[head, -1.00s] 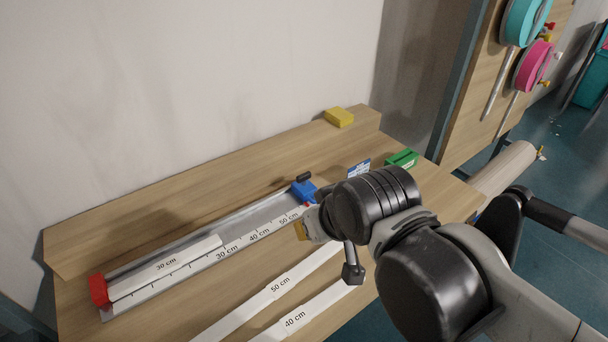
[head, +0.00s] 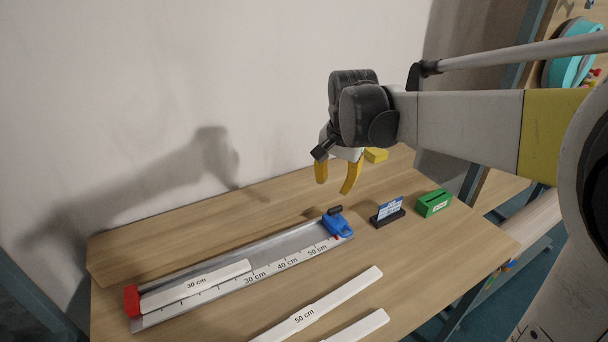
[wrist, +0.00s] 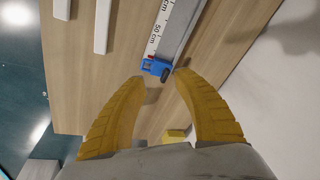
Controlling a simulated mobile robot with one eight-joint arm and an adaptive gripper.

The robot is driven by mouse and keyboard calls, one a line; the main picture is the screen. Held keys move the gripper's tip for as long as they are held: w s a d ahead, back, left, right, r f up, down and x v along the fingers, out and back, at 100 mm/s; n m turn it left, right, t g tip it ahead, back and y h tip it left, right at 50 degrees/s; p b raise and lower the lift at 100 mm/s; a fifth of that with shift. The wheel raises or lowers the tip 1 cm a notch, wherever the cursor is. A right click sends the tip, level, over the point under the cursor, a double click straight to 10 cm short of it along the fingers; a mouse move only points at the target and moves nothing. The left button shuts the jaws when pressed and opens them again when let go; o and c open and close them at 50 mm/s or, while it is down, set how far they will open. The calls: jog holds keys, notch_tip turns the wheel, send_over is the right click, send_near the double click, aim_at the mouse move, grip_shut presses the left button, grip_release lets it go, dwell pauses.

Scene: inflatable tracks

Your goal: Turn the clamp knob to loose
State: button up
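The clamp is a blue block (head: 338,226) at the right end of the grey measuring track (head: 290,245), with a small red part at its lower edge. Its black knob (head: 335,211) stands on top. In the wrist view the blue clamp (wrist: 152,66) and its black knob (wrist: 165,74) lie just beyond the fingertips. My gripper (head: 337,190) has yellow fingers pointing down. It hangs above the table near the clamp, apart from it. In the wrist view my gripper (wrist: 160,78) is open, with nothing between its fingers.
A red end stop (head: 132,300) and a white 30 cm strip (head: 195,285) are on the track. Loose white strips (head: 320,308) lie in front. A blue-white card on a black stand (head: 388,212), a green box (head: 433,203) and a yellow block (head: 376,155) stand farther right.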

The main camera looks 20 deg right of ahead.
jog(key=w+d+f+m+g, duration=0.1)
jog(key=w+d+f+m, duration=0.2)
jog(key=w, duration=0.3)
jog(key=m+g+p, duration=0.2)
jog(key=m, duration=0.1)
send_over(336, 208)
notch_tip(336, 208, down, 6)
jog(key=shift+w+f+m+b, duration=0.15)
jog(key=shift+f+m+b, duration=0.15)
jog(key=shift+f, duration=0.4)
notch_tip(336, 208, down, 10)
jog(key=b, duration=0.3)
grip_shut()
